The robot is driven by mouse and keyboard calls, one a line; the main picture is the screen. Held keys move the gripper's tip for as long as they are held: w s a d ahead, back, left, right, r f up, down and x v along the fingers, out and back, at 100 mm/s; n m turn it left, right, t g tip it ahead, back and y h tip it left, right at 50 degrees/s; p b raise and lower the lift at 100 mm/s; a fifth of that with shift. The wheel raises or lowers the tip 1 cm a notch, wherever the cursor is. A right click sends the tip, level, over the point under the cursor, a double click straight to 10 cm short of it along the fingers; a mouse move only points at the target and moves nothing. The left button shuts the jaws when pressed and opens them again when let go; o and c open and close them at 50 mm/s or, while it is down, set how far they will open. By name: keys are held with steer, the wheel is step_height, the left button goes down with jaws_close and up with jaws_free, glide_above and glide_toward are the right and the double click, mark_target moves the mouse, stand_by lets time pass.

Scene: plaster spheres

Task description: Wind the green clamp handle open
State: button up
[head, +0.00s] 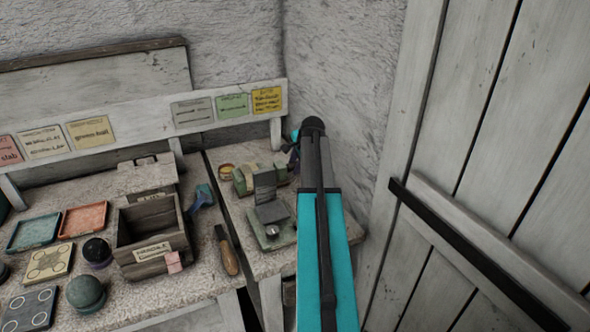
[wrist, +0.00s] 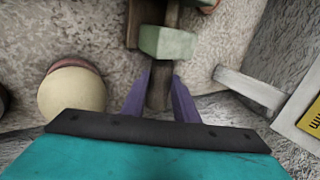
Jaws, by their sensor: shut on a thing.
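The green clamp (head: 244,181) stands on the right-hand bench, close to the corner, partly hidden behind a grey plate. In the wrist view a pale green block of the clamp (wrist: 166,43) lies just ahead of my gripper. A dark brownish handle (wrist: 158,92) runs from the block down between my two purple fingers. My gripper (wrist: 160,88) is shut on this handle, with one finger on each side. In the head view the fingers are mostly hidden by my arm near the clamp's right end.
A round cream-topped thing (wrist: 72,102) sits left of my gripper. A grey-green device (head: 270,225) stands in front of the clamp. A wooden-handled tool (head: 229,255), a wooden box (head: 152,238) and trays lie left. The plaster wall (head: 350,90) and plank door (head: 480,160) are close on the right.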

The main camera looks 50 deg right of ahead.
steer(key=shift+s+a+f+t+b, duration=0.1)
steer(key=shift+s+f+t+b, duration=0.15)
steer(key=shift+t+b, duration=0.4)
steer(key=shift+r+h, duration=0.1)
steer(key=shift+h, duration=0.2)
steer(key=shift+w, duration=0.1)
steer(key=o, duration=1.1)
steer(key=shift+c, duration=0.2)
steer(key=shift+r, duration=0.15)
steer(key=b+v, duration=0.1)
steer(key=v, duration=1.2)
steer(key=shift+s+b, duration=0.35)
steer(key=shift+s, duration=0.05)
